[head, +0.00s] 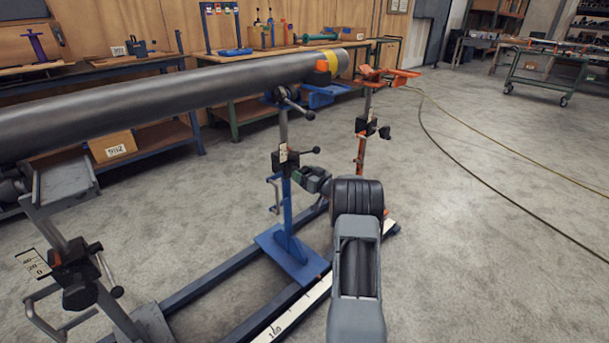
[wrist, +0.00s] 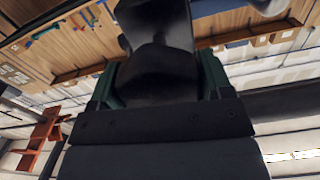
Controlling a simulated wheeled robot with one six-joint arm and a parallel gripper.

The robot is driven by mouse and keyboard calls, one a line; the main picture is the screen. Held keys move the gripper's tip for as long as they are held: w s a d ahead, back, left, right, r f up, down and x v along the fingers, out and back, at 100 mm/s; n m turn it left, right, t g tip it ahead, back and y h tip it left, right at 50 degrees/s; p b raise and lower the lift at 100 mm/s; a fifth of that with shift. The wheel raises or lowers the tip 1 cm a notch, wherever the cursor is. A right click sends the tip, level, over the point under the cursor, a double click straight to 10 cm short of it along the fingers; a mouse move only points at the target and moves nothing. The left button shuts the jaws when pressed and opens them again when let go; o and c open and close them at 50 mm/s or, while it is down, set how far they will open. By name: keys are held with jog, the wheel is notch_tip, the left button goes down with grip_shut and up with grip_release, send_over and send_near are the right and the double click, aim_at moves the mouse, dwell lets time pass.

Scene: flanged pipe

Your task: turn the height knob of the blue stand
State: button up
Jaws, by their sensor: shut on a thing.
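The blue stand (head: 287,205) is upright on its blue base plate (head: 293,258), with its head under the grey pipe (head: 180,92). A black clamp block (head: 284,160) sits on its post, with a lever pointing right. My gripper (head: 303,174) reaches in from the right at the post just below this block. In the wrist view, its green fingers (wrist: 158,88) are shut on a dark knob (wrist: 157,72), one finger at each side. The knob is mostly hidden by my gripper in the head view.
An orange stand (head: 362,140) stands behind to the right. A grey stand (head: 75,265) is at the left. Blue floor rails (head: 190,292) with a white scale run under the stands. Benches line the wall. The floor at right is open, crossed by cables.

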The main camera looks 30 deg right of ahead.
jog(key=shift+c, duration=0.5)
jog(key=n+b, duration=0.2)
jog(key=n, duration=0.3)
jog(key=shift+f, duration=0.1)
jog(key=n+b, duration=0.3)
jog(key=n, duration=0.3)
jog(key=shift+a+f+b, duration=0.1)
jog(key=shift+b, duration=0.25)
jog(key=n+b, duration=0.1)
jog(key=n, duration=0.4)
jog(key=shift+n, duration=2.9)
